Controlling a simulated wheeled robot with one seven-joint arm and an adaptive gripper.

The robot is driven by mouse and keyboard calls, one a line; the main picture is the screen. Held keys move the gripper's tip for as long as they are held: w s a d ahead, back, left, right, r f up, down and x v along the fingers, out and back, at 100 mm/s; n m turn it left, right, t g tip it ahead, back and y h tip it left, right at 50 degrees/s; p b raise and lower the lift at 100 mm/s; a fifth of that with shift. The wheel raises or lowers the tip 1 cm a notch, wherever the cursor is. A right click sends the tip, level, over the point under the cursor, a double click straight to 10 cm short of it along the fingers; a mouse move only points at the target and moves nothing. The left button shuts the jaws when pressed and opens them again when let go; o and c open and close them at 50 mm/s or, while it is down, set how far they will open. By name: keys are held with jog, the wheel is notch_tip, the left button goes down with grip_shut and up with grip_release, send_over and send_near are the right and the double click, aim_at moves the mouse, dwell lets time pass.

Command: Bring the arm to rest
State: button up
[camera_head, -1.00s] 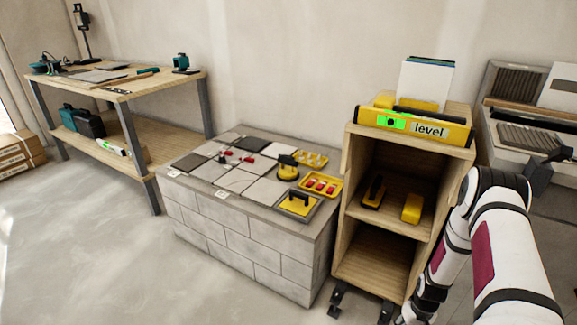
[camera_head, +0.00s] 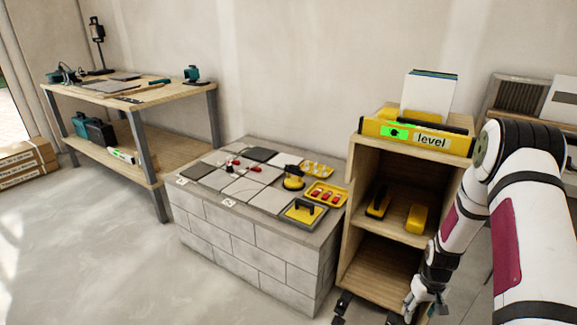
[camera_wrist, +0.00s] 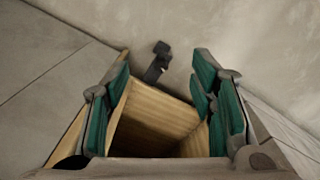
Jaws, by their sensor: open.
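My arm (camera_head: 468,205) shows at the right of the head view, bent at the elbow with its forearm hanging down in front of the wooden cabinet. My gripper (camera_head: 425,306) hangs low at the bottom right, near the cabinet's lower front. In the wrist view my gripper (camera_wrist: 160,90) is open, its two green-padded fingers wide apart with nothing between them. Beyond the fingers the wrist view shows part of the wooden cabinet (camera_wrist: 158,118) and a dark caster-like piece (camera_wrist: 157,62) over the floor.
The wooden cabinet (camera_head: 352,190) bears a yellow level (camera_head: 416,135) with a green display. To its left stands a block plinth (camera_head: 250,250) with tiles, a suction cup (camera_head: 293,178) and yellow trays. A workbench (camera_head: 165,95) stands farther left. The floor (camera_head: 90,250) at the front left is clear.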

jog(key=a+r, duration=0.4)
jog(key=r, duration=1.3)
jog(key=s+a+r, duration=0.3)
jog(key=a+r, duration=0.1)
jog(key=r, duration=0.4)
jog(key=s+a+r, duration=0.4)
jog(key=r, duration=0.4)
jog(key=s+a+r, duration=0.3)
jog(key=s+r, duration=0.1)
jog(key=s, duration=0.5)
jog(key=s+a+r, duration=0.3)
jog(key=s, duration=0.6)
jog(key=s+a+r, duration=0.3)
jog(key=s+r, duration=0.1)
jog(key=s, duration=0.4)
notch_tip(320, 180, up, 29)
jog(key=t+p, duration=0.4)
jog(key=p, duration=2.3)
jog(key=shift+s+d+r+n+p, duration=0.15)
jog(key=shift+s+n+p, duration=0.15)
jog(key=shift+p, duration=0.1)
jog(key=shift+w, duration=0.2)
